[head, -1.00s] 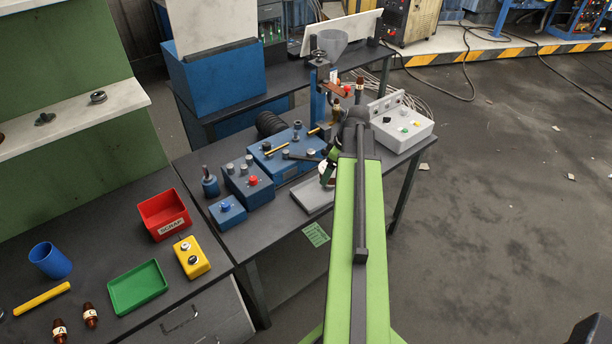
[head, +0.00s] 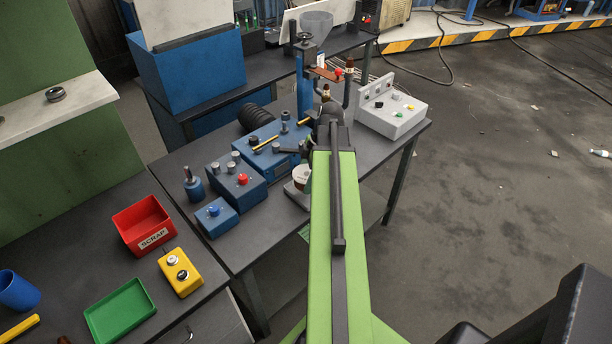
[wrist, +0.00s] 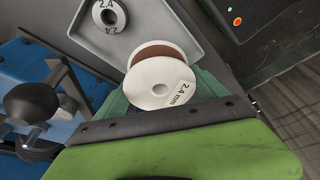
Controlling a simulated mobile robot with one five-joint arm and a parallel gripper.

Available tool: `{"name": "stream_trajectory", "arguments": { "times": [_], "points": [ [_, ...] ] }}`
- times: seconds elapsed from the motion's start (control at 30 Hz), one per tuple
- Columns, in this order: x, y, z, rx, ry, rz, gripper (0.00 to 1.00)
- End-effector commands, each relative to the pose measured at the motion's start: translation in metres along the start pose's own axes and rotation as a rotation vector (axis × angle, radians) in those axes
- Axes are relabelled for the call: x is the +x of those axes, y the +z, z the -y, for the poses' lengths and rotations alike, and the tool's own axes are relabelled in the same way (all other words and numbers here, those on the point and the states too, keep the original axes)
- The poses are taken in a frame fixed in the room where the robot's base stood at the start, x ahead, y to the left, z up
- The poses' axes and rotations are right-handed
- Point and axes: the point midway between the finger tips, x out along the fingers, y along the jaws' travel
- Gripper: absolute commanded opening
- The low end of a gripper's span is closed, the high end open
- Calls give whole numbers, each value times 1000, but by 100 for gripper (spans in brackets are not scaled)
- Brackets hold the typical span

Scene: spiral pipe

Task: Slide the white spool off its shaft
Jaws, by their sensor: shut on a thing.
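The white spool (wrist: 158,90), marked 2.4 mm and wound with brown wire, fills the middle of the wrist view. It also shows small in the head view (head: 301,175), left of my green arm. My gripper (wrist: 163,98) is shut on the spool, with green finger parts showing on both sides of it.
A grey tray (wrist: 70,32) lies just beyond the spool, holding a white 2.4 ring (wrist: 108,16). A blue machine (head: 270,158) with a dark knobbed handle (wrist: 32,103) stands at left. A grey control box (head: 392,115) stands to the right of my arm. A red scrap bin (head: 140,226) is farther left.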

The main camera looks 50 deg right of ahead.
Motion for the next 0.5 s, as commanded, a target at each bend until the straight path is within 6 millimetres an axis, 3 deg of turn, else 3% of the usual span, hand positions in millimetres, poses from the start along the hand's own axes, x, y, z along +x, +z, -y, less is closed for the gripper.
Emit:
{"name": "stream_trajectory", "arguments": {
  "times": [0.03, 0.3, 0.5],
  "points": [
    [10, 4, 0, 1, 0, -1, 41],
    [36, 13, 0, 3, 1, -1, 41],
    [44, 16, 0, 4, 1, -1, 41]
  ]
}}
